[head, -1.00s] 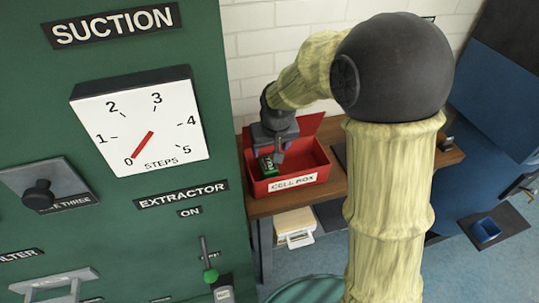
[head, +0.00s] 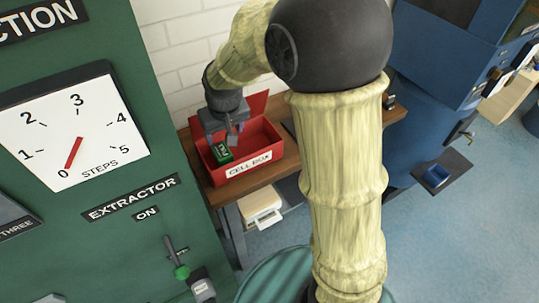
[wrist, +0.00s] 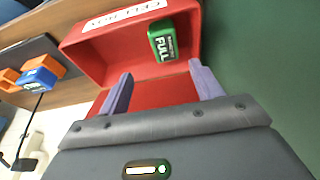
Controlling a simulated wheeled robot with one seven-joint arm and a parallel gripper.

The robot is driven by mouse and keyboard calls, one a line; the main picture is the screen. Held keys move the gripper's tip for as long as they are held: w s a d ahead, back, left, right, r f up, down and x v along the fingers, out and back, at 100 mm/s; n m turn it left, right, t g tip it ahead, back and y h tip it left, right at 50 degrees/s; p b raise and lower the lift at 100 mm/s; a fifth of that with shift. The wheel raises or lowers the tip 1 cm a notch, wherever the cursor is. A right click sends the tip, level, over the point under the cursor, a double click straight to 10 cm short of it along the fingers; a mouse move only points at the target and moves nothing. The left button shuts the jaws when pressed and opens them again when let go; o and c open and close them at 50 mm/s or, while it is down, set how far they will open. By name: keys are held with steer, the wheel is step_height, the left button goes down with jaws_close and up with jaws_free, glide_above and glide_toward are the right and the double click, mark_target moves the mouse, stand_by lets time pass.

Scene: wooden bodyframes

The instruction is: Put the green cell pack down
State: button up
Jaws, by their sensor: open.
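The green cell pack (head: 222,153), marked FULL, sits inside the red cell box (head: 249,170) at its left end in the head view. In the wrist view the green cell pack (wrist: 162,40) rests in the red box (wrist: 98,52) near the wall with the CELL BOX label. My gripper (head: 232,138) is over the box. In the wrist view my gripper (wrist: 157,80) has its two fingers spread wide with nothing between them, and the pack lies beyond the fingertips, apart from them.
The box stands on a wooden bench (head: 284,160) beside the green extractor panel (head: 130,240). Its red lid stands open at the back. In the wrist view, a blue pack (wrist: 36,80) and orange objects (wrist: 40,64) lie on the bench. A blue machine (head: 425,100) stands to the right.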

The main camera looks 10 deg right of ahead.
steer(key=s+d+f+m, duration=0.3)
steer(key=s+d, duration=1)
steer(key=s, duration=0.2)
steer(key=shift+d+g+h, duration=0.25)
steer(key=shift+g+h, duration=0.05)
steer(key=shift+h, duration=0.1)
